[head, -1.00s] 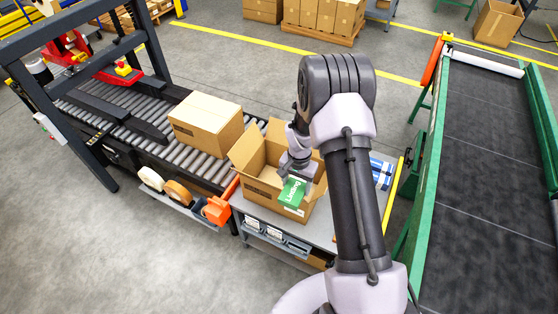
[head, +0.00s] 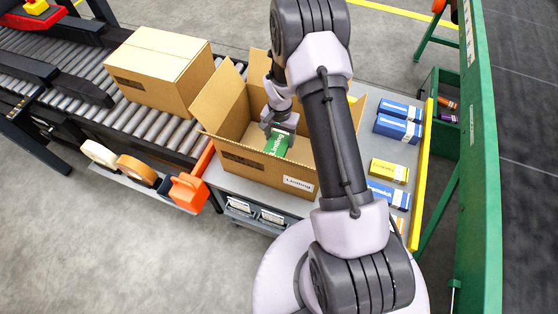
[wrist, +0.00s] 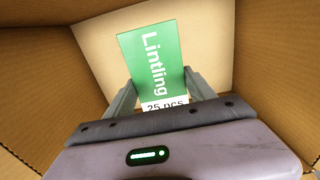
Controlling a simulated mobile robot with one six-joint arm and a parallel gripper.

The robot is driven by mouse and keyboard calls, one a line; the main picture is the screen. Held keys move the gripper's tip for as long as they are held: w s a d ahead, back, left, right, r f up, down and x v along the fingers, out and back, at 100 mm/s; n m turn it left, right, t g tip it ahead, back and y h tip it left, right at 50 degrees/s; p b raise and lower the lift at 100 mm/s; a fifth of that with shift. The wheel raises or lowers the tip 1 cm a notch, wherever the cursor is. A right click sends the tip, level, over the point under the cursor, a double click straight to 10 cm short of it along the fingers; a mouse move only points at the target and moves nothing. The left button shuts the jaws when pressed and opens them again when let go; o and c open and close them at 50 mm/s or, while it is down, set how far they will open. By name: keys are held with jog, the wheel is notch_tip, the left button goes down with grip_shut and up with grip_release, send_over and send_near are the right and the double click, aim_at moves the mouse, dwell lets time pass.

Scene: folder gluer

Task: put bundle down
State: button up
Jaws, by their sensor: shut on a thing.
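The bundle is a green pack (head: 277,144) with a white "Lintling" label. My gripper (head: 281,128) is shut on it and holds it inside an open cardboard box (head: 248,170). In the wrist view, the green bundle (wrist: 157,65) sits between the two grey fingers (wrist: 160,95), with "25 pcs" at its near end. The box walls surround it there, and the pale box floor (wrist: 100,45) shows beyond. I cannot tell whether the bundle touches the floor. The box bears a "Lintling" label on its near side.
The box stands on a grey table (head: 355,150). Blue packs (head: 398,128) and a yellow pack (head: 389,171) lie at its right. A closed carton (head: 160,70) is on the roller conveyor (head: 90,75) at left. Tape rolls (head: 137,170) and an orange dispenser (head: 188,192) are in front.

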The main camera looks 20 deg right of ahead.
notch_tip(320, 180, down, 10)
jog(key=b, duration=0.3)
jog(key=shift+b, duration=0.3)
jog(key=o, duration=1.5)
